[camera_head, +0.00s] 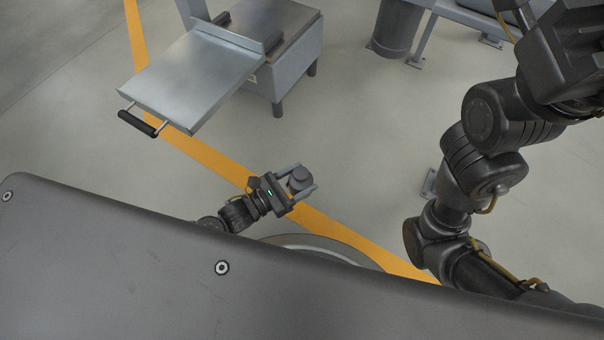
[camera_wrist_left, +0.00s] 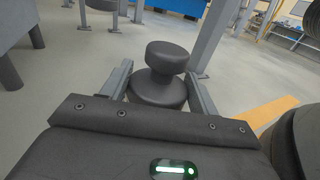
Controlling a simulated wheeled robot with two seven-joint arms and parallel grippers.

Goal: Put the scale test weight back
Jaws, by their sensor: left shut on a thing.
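The scale test weight (camera_head: 299,178) is a dark grey cylinder with a knob on top. My left gripper (camera_head: 300,186) is shut on it, with one finger on each side, and holds it over the floor near the yellow line. In the left wrist view the weight (camera_wrist_left: 158,92) stands upright between the two fingers (camera_wrist_left: 158,95), its knob clear above them. My right arm shows at the right of the head view, but I cannot make out its gripper.
A round-rimmed container (camera_head: 330,247) is partly hidden below my left gripper. A grey cylinder (camera_head: 397,28) and frame legs stand at the back.

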